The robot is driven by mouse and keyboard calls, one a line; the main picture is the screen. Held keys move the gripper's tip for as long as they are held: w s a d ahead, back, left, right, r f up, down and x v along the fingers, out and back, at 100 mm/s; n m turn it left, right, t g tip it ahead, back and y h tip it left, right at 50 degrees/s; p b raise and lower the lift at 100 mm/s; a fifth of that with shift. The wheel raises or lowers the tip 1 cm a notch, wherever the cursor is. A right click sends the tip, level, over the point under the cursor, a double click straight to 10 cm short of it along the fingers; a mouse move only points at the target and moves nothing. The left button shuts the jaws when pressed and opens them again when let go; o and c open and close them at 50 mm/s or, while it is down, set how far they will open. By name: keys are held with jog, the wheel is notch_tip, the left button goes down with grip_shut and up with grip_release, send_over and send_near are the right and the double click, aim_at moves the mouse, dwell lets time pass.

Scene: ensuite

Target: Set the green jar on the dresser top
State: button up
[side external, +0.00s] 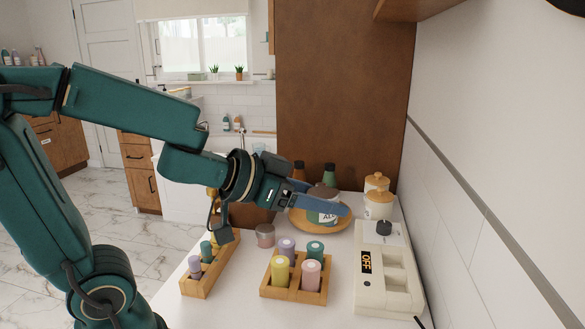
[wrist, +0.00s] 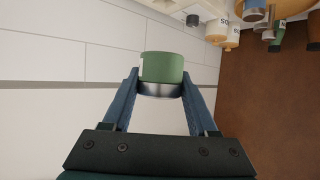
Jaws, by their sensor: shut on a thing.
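The green jar (wrist: 162,67) has a silver band and sits between my two blue fingers in the wrist view. My gripper (wrist: 160,82) is shut on it, a finger against each side. In the side view my gripper (side external: 335,206) reaches right over the round wooden tray at the back of the white top (side external: 240,290). A finger hides part of what it holds there, and a labelled grey-green surface shows around it. I cannot tell its exact height above the tray. I take the white top to be the dresser top.
The wooden tray (side external: 309,228) lies under my fingers, with dark bottles (side external: 329,174) behind. White canisters (side external: 378,205) and a white device marked OFF (side external: 385,285) stand right. Wooden racks (side external: 292,293) of coloured cylinders and a small silver-lidded jar (side external: 265,236) are in front. A wall bounds the right.

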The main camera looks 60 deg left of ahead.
jog(key=shift+w+d+r+m+h, duration=0.15)
jog(key=shift+d+r+m+h, duration=0.1)
jog(key=shift+d+m+h, duration=0.4)
jog(key=shift+d+m+g+h, duration=0.4)
jog(key=shift+d+m+h, duration=0.1)
jog(key=shift+m+h, duration=0.3)
jog(key=s+a+f+m+g+h, duration=0.55)
jog(key=s+a+f+m, duration=0.2)
jog(key=s+f, duration=0.3)
jog(key=shift+n+t, duration=0.35)
jog(key=shift+n, duration=0.05)
jog(key=d+f, duration=0.2)
jog(key=d, duration=0.1)
jog(key=w+d+f, duration=0.1)
jog(key=d+f, duration=0.1)
jog(key=d, duration=0.2)
jog(key=d+f, duration=0.2)
jog(key=d, duration=0.2)
jog(key=shift+w, duration=0.15)
jog(key=shift+w+a+f, duration=0.1)
jog(key=shift+a+f, duration=0.05)
jog(key=shift+f, duration=1.85)
jog(key=shift+f, duration=0.1)
